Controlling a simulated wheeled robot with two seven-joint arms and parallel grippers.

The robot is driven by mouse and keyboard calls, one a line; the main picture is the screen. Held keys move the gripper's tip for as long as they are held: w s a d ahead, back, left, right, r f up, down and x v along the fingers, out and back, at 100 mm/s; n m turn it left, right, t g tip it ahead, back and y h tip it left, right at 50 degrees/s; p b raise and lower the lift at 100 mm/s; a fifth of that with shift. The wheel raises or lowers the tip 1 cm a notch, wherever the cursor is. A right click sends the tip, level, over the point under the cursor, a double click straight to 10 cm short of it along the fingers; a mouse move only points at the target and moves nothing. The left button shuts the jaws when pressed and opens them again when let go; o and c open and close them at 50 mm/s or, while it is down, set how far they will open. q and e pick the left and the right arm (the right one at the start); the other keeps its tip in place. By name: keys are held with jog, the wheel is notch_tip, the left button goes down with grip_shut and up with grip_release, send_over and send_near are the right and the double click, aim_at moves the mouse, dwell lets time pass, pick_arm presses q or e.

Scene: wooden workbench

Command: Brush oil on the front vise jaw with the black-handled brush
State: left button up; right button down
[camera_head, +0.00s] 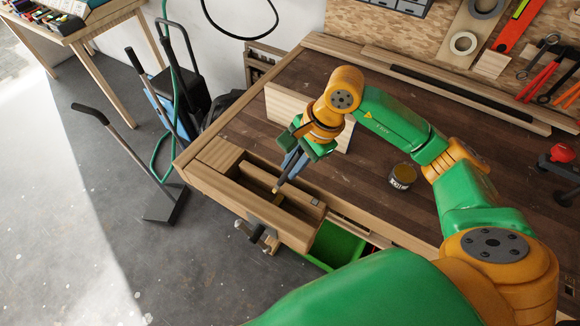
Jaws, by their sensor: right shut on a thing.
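My right gripper (294,160) reaches in from the right, pointing down over the wooden vise at the bench's near left corner. It is shut on the black-handled brush (284,181), which slants down and left. The brush's light tip (275,190) is over the vise opening; I cannot tell whether it touches wood. The front vise jaw (263,211) is the wooden bar on the near side, with a dark metal screw and handle below it. An open tin with brown contents (402,177) stands on the bench right of the gripper. My left gripper is out of view.
A pale board (284,104) stands behind the gripper. Long wooden strips and a black bar (460,92) lie along the back of the bench. Pliers and red-handled tools are at the right. A green drawer (338,244) shows below the front edge. The bench middle is partly clear.

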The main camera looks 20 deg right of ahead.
jog(key=shift+s+a+r+p, duration=0.1)
jog(key=shift+r+p, duration=0.15)
jog(key=shift+r, duration=0.4)
jog(key=shift+s+a+r+p, duration=0.1)
jog(key=shift+r+p, duration=0.15)
jog(key=shift+r, duration=0.35)
jog(key=shift+w, duration=0.1)
jog(key=shift+d+f, duration=0.1)
